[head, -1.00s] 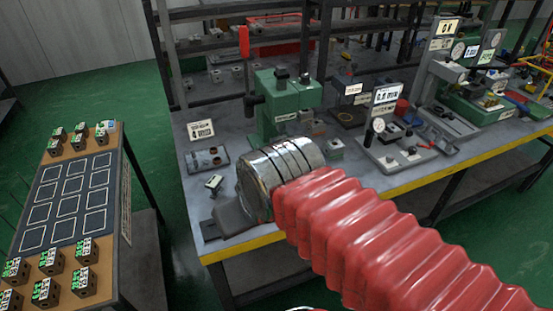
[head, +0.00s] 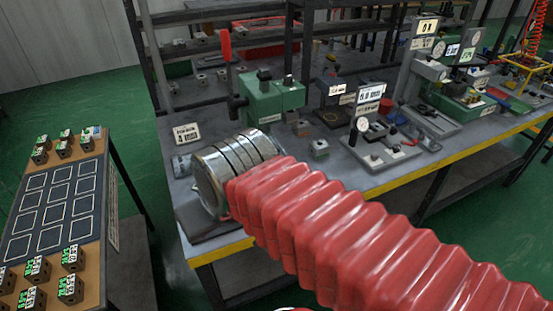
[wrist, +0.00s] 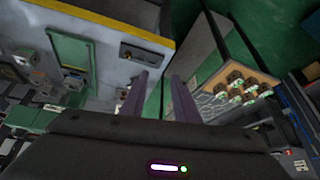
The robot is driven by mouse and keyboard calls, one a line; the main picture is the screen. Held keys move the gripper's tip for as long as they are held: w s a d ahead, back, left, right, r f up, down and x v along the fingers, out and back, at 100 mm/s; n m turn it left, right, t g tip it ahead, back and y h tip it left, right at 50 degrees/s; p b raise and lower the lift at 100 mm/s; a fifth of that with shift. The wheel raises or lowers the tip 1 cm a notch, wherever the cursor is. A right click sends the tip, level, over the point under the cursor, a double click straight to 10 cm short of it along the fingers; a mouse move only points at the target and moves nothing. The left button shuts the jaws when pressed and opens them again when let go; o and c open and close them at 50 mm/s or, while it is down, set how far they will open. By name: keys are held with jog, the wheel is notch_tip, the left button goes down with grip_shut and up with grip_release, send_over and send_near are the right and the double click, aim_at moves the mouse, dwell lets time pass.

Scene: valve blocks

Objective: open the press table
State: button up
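A green press (head: 265,97) with an upright red-handled lever (head: 226,48) stands on the long grey bench. Which part is its table, and whether that is open, I cannot tell. My silver wrist drum and red-sleeved arm lie across the bench's near left in the head view, in front of the press. My gripper (wrist: 160,78) shows in the wrist view as two dark fingers spread apart with nothing between them.
The bench (head: 400,172) has a yellow front edge. A gauge fixture (head: 375,150) and another green machine (head: 470,105) stand to the right. A low board (head: 98,215) with outlined squares and several small labelled blocks stands left. Green floor separates it from the bench.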

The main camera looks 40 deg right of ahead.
jog(key=w+d+r+m+g, duration=0.1)
jog(key=w+d+r+m, duration=0.2)
jog(key=w+d+m, duration=0.5)
jog(key=w+d+f+m+g, duration=0.1)
jog(key=w+d+f+m, duration=0.2)
jog(key=d, duration=0.6)
jog(key=w+d+f+m, duration=0.3)
jog(key=w+d+m, duration=0.2)
jog(key=d, duration=0.4)
jog(key=w+d+f+m+g, duration=0.1)
jog(key=w+d+f+m, duration=0.2)
jog(key=d, duration=0.6)
jog(key=w+m, duration=0.1)
jog(key=w, duration=0.1)
jog(key=shift+w+d+f+m+g+h, duration=0.3)
jog(key=shift+w+f+m, duration=0.05)
jog(key=shift+m, duration=0.05)
jog(key=f, duration=0.4)
jog(key=w+f, duration=0.1)
jog(key=f, duration=0.4)
jog(key=w+f, duration=0.1)
jog(key=f, duration=0.3)
jog(key=shift+w+d+f, duration=0.2)
jog(key=shift+d+f, duration=0.1)
jog(key=shift+f, duration=0.05)
jog(key=shift+c, duration=0.4)
grip_shut()
